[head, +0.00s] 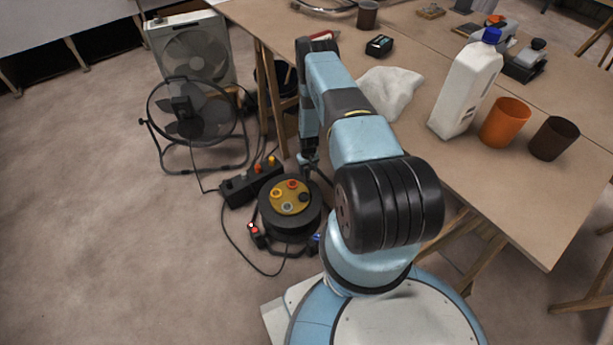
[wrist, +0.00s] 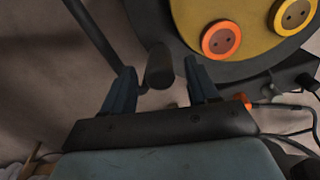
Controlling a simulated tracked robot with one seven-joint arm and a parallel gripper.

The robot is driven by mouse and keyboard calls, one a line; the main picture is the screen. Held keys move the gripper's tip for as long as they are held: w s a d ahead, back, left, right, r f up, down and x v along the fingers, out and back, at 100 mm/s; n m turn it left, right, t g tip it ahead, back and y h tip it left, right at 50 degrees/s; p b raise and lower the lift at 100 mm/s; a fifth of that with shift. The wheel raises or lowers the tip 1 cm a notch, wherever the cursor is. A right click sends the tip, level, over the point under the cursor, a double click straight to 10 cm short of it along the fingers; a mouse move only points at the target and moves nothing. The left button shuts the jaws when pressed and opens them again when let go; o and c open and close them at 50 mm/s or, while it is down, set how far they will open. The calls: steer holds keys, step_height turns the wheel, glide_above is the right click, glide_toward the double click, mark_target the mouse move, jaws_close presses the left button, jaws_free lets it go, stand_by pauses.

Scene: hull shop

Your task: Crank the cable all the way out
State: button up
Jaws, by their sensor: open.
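The cable reel (head: 272,214) is a black drum with a yellow face and several round sockets, on the floor left of my arm in the head view. A dark rounded knob (wrist: 159,66), apparently the crank handle, stands beside the drum. My gripper (wrist: 158,72) is open, with one finger on each side of the knob; I cannot tell whether either touches it. In the head view my arm mostly hides the gripper, beside the reel.
A black power strip (head: 238,190) and thin cables lie by the reel. A black floor fan (head: 183,113) and a white box fan (head: 192,52) stand behind. Floor at left is clear.

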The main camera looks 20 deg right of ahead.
mark_target(308, 175)
steer(key=shift+f, duration=2.25)
jaws_close()
